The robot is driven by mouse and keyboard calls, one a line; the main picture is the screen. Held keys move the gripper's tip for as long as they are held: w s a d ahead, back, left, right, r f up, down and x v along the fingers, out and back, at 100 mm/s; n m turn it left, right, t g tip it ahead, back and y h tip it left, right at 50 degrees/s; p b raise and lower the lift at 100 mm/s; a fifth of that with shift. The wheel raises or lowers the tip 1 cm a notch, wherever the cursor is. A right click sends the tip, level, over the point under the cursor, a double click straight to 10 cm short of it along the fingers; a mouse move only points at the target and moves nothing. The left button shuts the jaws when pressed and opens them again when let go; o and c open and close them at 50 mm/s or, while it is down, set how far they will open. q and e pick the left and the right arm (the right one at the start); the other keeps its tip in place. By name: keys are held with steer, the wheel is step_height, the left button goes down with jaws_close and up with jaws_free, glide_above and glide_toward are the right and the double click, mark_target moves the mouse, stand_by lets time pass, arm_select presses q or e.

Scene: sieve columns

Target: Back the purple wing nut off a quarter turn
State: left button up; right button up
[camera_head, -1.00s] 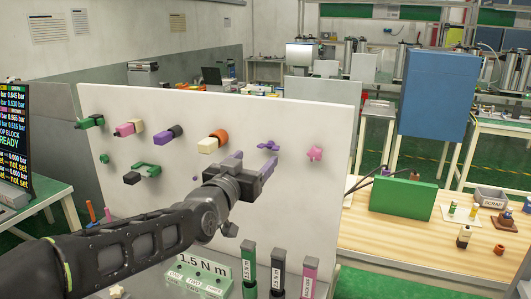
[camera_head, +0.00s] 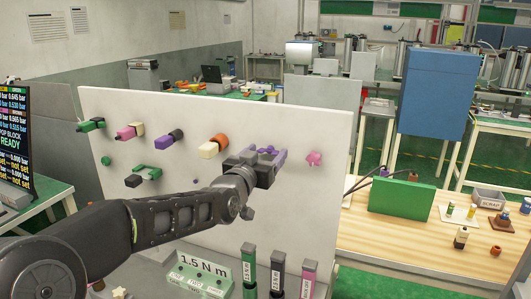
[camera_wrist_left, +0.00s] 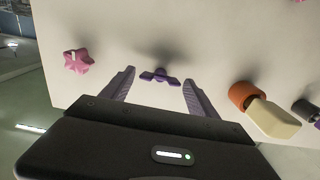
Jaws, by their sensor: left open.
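The purple wing nut (camera_wrist_left: 159,77) sits on the white upright panel (camera_head: 320,130). In the left wrist view it lies between and beyond the two purple fingers, its wings spread roughly across the gap. My left gripper (camera_head: 265,158) is open and faces the panel at the wing nut. The fingers do not appear to touch it; the remaining gap in depth is hard to judge. In the head view the gripper covers much of the wing nut. My right gripper is not in view.
A pink star knob (camera_head: 314,158) is right of the wing nut on the panel. An orange and cream fitting (camera_head: 212,147) is to its left, with several other coloured fittings beyond. Below stand upright labelled tools (camera_head: 278,272) and a 1.5 N m sign (camera_head: 204,268).

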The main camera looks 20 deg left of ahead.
arm_select(q)
steer(key=c, duration=1.4)
steer(key=shift+o, duration=0.2)
steer(key=shift+a+f+n+b, duration=0.1)
steer(key=shift+n+b, duration=6.45)
steer(key=shift+n, duration=2.55)
